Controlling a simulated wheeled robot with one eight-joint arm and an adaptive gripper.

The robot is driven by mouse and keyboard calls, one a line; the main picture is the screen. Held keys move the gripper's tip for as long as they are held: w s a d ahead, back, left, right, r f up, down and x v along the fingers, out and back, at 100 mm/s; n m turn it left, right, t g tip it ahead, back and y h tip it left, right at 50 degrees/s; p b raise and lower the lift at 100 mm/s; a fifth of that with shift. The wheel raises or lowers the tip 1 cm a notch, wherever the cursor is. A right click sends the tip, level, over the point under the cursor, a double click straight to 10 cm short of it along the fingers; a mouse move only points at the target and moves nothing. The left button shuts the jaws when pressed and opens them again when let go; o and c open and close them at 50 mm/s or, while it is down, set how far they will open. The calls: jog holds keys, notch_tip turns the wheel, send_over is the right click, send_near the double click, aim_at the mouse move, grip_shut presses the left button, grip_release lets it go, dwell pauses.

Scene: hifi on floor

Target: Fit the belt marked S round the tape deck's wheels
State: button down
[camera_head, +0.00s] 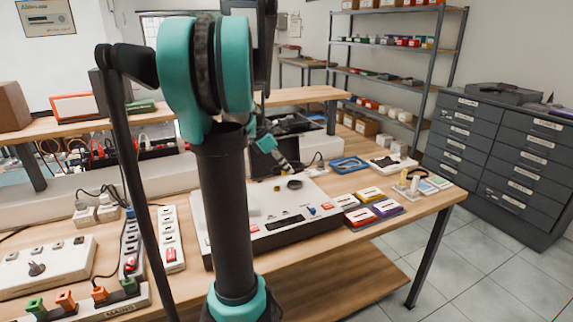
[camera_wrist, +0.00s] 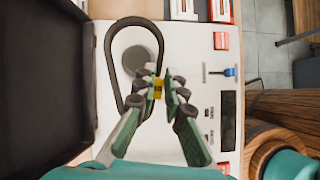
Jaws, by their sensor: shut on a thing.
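The tape deck (camera_head: 262,222) is a long pale box on the bench; its top (camera_wrist: 186,40) fills the middle of the wrist view. A round grey wheel (camera_wrist: 138,58) sits on it. A dark belt (camera_wrist: 109,50) forms a long loop that frames this wheel from above; I cannot tell its height, and no S mark is legible. My gripper (camera_wrist: 158,84) is shut on the belt at the loop's right side. A small yellow piece (camera_wrist: 157,93) shows between the fingertips. In the head view my gripper (camera_head: 290,168) is over the deck, near a dark wheel (camera_head: 294,184).
A dark upright panel (camera_wrist: 40,80) stands left of the wheel in the wrist view. Coloured cartridges (camera_head: 362,217) lie right of the deck, with a blue ring-shaped item (camera_head: 349,164) behind. Power strips (camera_head: 170,240) lie left. Floor (camera_head: 450,265) is clear at right.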

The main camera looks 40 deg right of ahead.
aim_at(281, 174)
jog(key=shift+f, duration=2.5)
jog(key=shift+f, duration=1.05)
dwell(1.3)
jog(key=c, duration=1.5)
grip_release()
jog(key=s+d+r+v, duration=0.1)
jog(key=d+v, duration=0.1)
jog(key=v, duration=1.5)
jog(key=shift+s+d+r, duration=0.2)
jog(key=shift+r, duration=0.25)
